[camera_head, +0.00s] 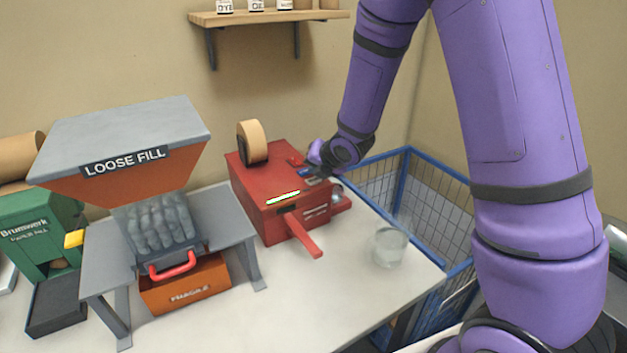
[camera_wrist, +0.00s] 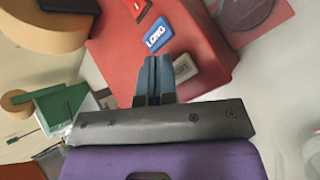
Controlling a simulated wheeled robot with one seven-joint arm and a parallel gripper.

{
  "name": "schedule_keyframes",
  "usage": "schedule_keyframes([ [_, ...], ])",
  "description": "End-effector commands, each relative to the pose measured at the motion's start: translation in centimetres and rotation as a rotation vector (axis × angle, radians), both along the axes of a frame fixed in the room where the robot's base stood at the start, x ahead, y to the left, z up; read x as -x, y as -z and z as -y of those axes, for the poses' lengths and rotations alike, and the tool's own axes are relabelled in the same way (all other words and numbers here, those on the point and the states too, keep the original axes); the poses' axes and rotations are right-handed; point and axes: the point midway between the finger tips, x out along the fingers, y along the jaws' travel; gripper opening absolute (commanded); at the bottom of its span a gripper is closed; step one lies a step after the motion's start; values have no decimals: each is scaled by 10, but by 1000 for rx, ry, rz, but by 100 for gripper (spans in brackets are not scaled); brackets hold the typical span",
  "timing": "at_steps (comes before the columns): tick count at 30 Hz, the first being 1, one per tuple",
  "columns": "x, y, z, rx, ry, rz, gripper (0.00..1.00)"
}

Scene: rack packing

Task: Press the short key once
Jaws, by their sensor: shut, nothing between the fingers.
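The red tape machine (camera_head: 270,180) stands on the white table; its top also fills much of the wrist view (camera_wrist: 115,50). The short key is a grey-white key (camera_wrist: 185,67), its label partly legible. The blue LONG key (camera_wrist: 158,34) lies above and left of it in the wrist view, and a red key (camera_wrist: 138,8) lies beyond that. My gripper (camera_wrist: 158,58) is shut and empty, its fingertips showing just left of the short key and below the LONG key. In the head view my gripper (camera_head: 316,160) is over the machine's back right corner. I cannot tell whether it touches anything.
A tan tape roll (camera_head: 253,143) stands on the machine, and a red lever (camera_head: 308,245) sticks out in front. A clear cup-like object (camera_head: 390,247) stands to the right. The LOOSE FILL hopper (camera_head: 120,145) is to the left. A blue wire cage (camera_head: 430,200) adjoins the table.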

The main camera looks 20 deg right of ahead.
Motion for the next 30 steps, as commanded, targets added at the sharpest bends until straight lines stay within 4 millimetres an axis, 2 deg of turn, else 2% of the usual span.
schedule_keyframes([
  [17,0,0,0,0,0,0,0],
  [30,0,8,0,0,0,0,0],
])
